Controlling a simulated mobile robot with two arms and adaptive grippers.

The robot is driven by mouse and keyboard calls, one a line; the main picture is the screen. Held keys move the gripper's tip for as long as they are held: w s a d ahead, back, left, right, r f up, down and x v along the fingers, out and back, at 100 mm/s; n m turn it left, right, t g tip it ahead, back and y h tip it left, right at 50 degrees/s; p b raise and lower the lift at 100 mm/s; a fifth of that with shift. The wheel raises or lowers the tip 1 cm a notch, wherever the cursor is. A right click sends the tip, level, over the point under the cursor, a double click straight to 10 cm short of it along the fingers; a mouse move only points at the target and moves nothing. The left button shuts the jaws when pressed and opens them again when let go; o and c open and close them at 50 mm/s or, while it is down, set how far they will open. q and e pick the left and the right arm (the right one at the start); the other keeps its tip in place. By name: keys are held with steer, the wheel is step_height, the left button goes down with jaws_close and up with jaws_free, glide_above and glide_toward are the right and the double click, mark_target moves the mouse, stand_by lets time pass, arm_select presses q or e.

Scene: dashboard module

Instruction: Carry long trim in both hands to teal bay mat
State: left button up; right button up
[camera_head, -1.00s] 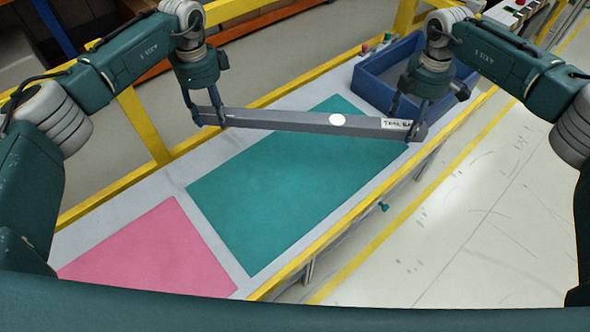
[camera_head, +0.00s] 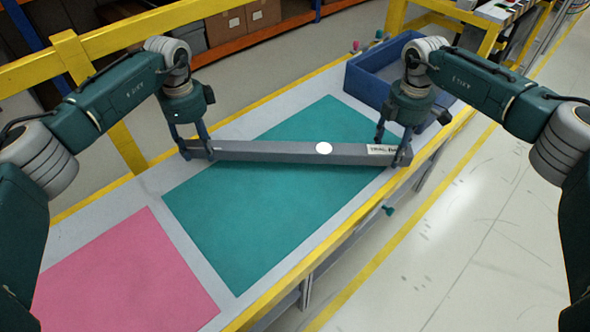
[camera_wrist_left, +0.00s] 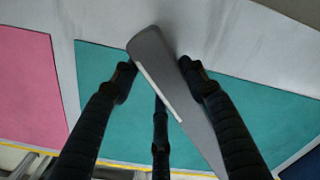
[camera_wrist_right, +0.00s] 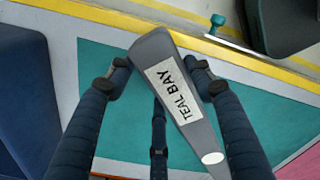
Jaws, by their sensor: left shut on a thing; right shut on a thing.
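The long grey trim (camera_head: 270,151) lies across the teal bay mat (camera_head: 255,215) in the head view, one end near each gripper. It has a white dot and a white label, which reads "TEAL BAY" in the right wrist view (camera_wrist_right: 175,90). My left gripper (camera_head: 197,150) is shut on its left end, which also shows in the left wrist view (camera_wrist_left: 155,60). My right gripper (camera_head: 392,152) is shut on its labelled right end. The trim is over or on the mat; I cannot tell whether it touches.
A pink mat (camera_head: 125,275) lies left of the teal one. A blue bin (camera_head: 365,86) stands at the far right, close to my right gripper. Yellow rails (camera_head: 325,235) edge the table. Small knobbed items (camera_head: 378,36) stand behind the bin.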

mark_target(206, 169)
arm_select(q)
steer(key=shift+a+f, duration=0.1)
steer(key=shift+f, duration=0.05)
arm_select(e)
steer(key=shift+f, duration=0.2)
